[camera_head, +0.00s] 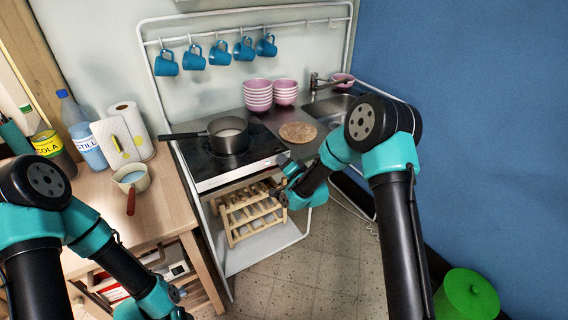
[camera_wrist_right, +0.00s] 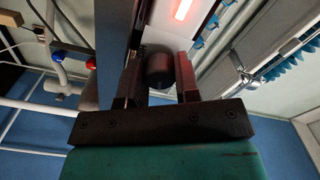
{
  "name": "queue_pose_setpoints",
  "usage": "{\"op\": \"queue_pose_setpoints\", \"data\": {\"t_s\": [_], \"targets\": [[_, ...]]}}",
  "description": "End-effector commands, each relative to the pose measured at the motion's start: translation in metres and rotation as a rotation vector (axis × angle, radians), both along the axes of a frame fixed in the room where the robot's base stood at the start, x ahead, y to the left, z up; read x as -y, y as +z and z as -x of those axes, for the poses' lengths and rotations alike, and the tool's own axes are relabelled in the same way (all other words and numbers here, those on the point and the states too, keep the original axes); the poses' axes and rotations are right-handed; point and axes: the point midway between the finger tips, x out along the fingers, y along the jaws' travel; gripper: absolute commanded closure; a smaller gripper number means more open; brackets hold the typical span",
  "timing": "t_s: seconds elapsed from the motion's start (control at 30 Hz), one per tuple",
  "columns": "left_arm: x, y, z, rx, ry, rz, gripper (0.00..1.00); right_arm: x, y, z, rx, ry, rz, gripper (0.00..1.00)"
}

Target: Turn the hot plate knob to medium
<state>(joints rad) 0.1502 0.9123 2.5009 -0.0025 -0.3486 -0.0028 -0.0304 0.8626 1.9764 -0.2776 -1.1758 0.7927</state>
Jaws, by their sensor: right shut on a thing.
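The hot plate (camera_head: 258,150) is a black glass top with a white front panel, set in the counter. A dark pot (camera_head: 228,134) stands on it. The knob (camera_wrist_right: 158,68) is a black cylinder and shows in the right wrist view between the two fingers. My right gripper (camera_head: 285,190) is at the right part of the hot plate's front; it also shows in the right wrist view (camera_wrist_right: 158,88), shut on the knob. The knob is hidden in the head view, and its setting cannot be read. My left gripper (camera_head: 168,303) is low at the bottom edge, with its fingers unclear.
A red glowing strip (camera_wrist_right: 184,9) shows near the knob. A wooden rack (camera_head: 250,216) stands on the shelf below the hot plate. A wooden table (camera_head: 165,205) on the left holds a small pan (camera_head: 131,179). The sink (camera_head: 330,108) is at the right.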

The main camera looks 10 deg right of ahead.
Motion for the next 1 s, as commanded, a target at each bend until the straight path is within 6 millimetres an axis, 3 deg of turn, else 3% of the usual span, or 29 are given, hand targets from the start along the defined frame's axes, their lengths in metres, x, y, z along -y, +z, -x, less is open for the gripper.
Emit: {"op": "queue_pose_setpoints", "data": {"t_s": [0.6,1.0], "targets": [[0.0,0.0,0.0,0.0,0.0,0.0,0.44,0.0001,-0.0008,0.0003,-0.173,0.0,-0.548,0.94],[0.0,0.0,0.0,0.0,0.0,0.0,0.44,0.0001,-0.0009,0.0003,-0.239,0.0,-0.758,0.94]]}}
